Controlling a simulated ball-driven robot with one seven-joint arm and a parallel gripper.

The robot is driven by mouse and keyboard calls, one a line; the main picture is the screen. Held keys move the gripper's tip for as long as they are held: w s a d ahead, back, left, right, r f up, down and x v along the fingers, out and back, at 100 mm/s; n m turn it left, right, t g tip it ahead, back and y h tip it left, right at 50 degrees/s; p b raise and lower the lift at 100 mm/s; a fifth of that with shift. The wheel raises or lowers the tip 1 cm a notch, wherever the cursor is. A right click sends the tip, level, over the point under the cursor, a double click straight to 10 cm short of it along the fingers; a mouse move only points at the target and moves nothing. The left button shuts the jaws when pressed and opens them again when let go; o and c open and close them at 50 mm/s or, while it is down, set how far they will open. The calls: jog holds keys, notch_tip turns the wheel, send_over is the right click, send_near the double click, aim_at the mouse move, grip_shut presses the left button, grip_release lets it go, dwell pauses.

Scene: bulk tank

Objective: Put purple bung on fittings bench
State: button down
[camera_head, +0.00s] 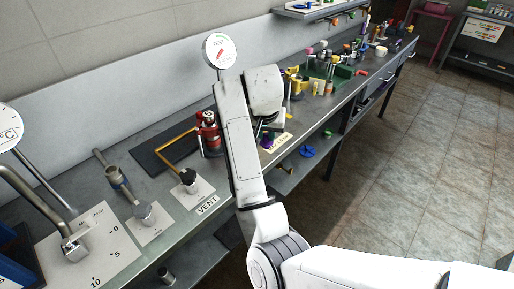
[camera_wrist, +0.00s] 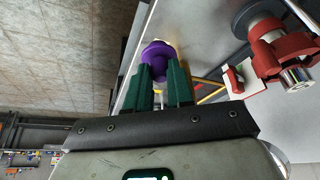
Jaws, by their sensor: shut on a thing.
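The purple bung (camera_wrist: 157,56) is between the dark green fingertips of my gripper (camera_wrist: 160,76) in the wrist view. My gripper is shut on it. In the head view the bung is a small purple patch (camera_head: 266,143) below my wrist, mostly hidden by the arm and fingers. It is over or at the front part of the long grey bench (camera_head: 175,222), beside a pale yellow label (camera_head: 283,141). I cannot tell whether it touches the bench top. No readable sign marks which stretch is the fittings bench.
A red valve fitting (camera_head: 208,133) stands left of my arm; red fittings also show in the wrist view (camera_wrist: 279,55). A round dial (camera_head: 219,51) rises behind. Many coloured fittings (camera_head: 330,70) crowd the bench farther back. A blue handwheel (camera_head: 308,152) sits below the front edge. The floor at right is clear.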

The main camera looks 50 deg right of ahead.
jog(key=w+f, duration=0.2)
jog(key=f, duration=0.1)
jog(key=w+f, duration=0.2)
jog(key=shift+d, duration=0.35)
jog(key=shift+w+f+p, duration=0.15)
jog(key=shift+f+p, duration=0.35)
jog(key=shift+f, duration=1.35)
jog(key=shift+f, duration=0.1)
jog(key=c, duration=1)
grip_release()
jog(key=shift+r, duration=0.2)
jog(key=v, duration=1.1)
jog(key=shift+r+b, duration=0.3)
jog(key=shift+r, duration=0.1)
